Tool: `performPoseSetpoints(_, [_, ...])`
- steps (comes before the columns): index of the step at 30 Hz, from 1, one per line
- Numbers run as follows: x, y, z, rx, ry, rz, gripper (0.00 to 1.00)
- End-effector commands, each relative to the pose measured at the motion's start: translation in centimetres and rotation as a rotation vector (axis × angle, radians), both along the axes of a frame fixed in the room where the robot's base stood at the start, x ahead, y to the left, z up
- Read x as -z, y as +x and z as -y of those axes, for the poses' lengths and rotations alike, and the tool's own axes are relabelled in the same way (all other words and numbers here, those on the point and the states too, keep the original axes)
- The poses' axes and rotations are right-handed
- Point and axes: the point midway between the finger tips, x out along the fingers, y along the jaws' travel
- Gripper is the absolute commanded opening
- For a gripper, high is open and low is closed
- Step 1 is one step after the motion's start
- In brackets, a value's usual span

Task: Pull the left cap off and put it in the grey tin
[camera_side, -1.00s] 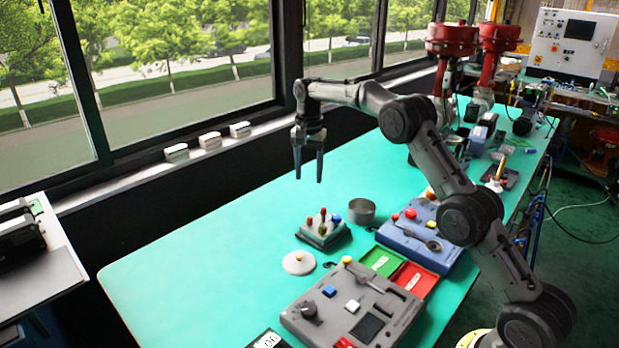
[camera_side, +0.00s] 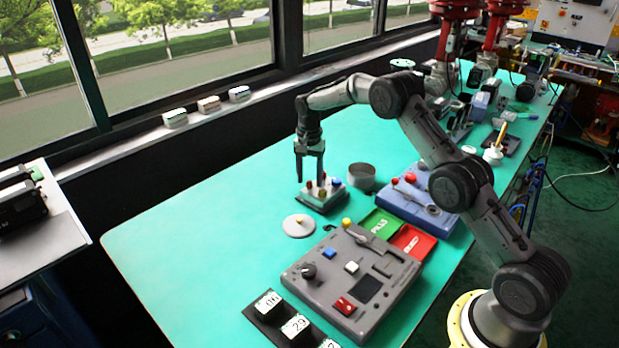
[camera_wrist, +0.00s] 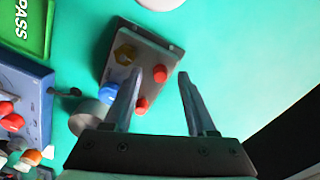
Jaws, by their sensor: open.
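The small grey valve block (camera_side: 325,204) carries two red caps, a blue cap (camera_side: 336,182) and a brass-yellow fitting; in the wrist view the block (camera_wrist: 112,47) lies ahead. The left cap (camera_side: 309,186) is red and partly hidden by my fingers; I take it to be the right-hand red cap (camera_wrist: 160,74) in the wrist view. The other red cap (camera_wrist: 141,106) is beside my left finger. My gripper (camera_side: 309,180) is open, pointing down just over the block, its fingers on either side of the left cap. Contact cannot be told. The grey tin (camera_side: 361,177) stands right of the block.
A grey control panel (camera_side: 320,287), green tray (camera_side: 382,223), red tray (camera_side: 413,241) and blue box (camera_side: 412,206) are nearby. The table left of the block is clear.

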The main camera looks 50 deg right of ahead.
Motion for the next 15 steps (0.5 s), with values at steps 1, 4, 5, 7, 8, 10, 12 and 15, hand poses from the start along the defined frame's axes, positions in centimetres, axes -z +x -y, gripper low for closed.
performPoseSetpoints(1, [0.21, 0.01, 0.01, 0.0, 0.0, 0.001, 0.57])
performPoseSetpoints(4, [0.38, 0.02, 0.0, 0.0, -0.001, 0.001, 0.57])
performPoseSetpoints(5, [0.39, 0.02, 0.0, 0.0, -0.001, 0.001, 0.57])
performPoseSetpoints(7, [0.4, 0.02, 0.0, 0.0, -0.001, 0.001, 0.57])
performPoseSetpoints(8, [0.4, 0.02, 0.0, 0.0, -0.001, 0.001, 0.57])
performPoseSetpoints(10, [0.39, 0.01, 0.01, 0.0, -0.001, 0.001, 0.57])
performPoseSetpoints(12, [0.38, 0.01, 0.01, 0.0, -0.001, 0.001, 0.48])
performPoseSetpoints(15, [0.37, 0.01, 0.01, 0.0, -0.001, 0.001, 0.3])
